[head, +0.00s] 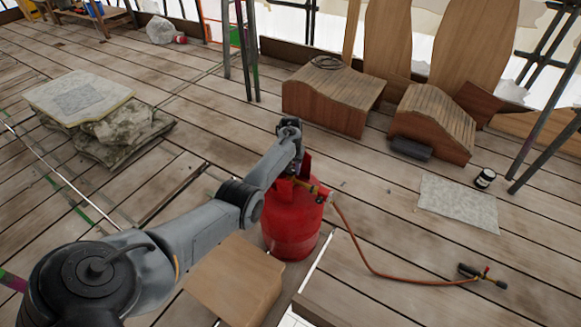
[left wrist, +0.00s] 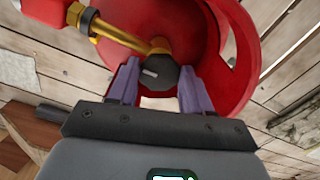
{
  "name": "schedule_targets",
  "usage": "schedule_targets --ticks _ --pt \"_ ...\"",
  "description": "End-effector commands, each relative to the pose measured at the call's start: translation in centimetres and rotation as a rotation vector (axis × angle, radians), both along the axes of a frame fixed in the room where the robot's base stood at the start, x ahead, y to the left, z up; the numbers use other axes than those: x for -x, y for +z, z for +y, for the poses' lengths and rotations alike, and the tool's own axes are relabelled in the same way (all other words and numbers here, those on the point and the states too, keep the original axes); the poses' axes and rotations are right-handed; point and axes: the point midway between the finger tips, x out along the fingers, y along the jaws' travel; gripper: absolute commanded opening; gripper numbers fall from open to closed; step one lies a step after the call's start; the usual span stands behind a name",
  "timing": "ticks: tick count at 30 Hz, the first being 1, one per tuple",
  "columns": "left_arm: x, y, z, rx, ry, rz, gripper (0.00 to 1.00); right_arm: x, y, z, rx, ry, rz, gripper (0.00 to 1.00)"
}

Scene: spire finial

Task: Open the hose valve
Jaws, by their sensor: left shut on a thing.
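A red gas cylinder (head: 292,222) stands upright on the plank floor near the middle of the head view. Its red collar (left wrist: 240,60) rings the top in the left wrist view. The hose valve has a dark knob (left wrist: 160,73) with a white mark, next to a brass fitting (left wrist: 120,32). My left gripper (head: 298,172) reaches down onto the cylinder top. Its two purple fingers (left wrist: 160,88) are shut on the knob, one on each side. The arm and gripper hide the knob in the head view. My right gripper is not in view.
An orange hose (head: 362,257) runs from the cylinder to a torch (head: 482,275) on the floor. A cardboard box (head: 235,280) stands close in front of the cylinder. Wooden curved blocks (head: 330,98) lie behind. Stone slabs (head: 80,97) lie at left. Floor right of the cylinder is mostly clear.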

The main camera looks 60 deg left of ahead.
Motion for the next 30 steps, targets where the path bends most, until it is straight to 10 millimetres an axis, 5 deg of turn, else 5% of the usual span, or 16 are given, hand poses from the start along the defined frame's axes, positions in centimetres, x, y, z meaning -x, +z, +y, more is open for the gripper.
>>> schedule_targets --ticks 14,30 --pt "-0.2 0.1 -0.2 0.003 0.345 0.000 0.19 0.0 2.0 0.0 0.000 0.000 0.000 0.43" --pt "-0.4 -0.1 -0.2 0.001 0.828 0.000 0.19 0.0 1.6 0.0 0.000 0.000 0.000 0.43"
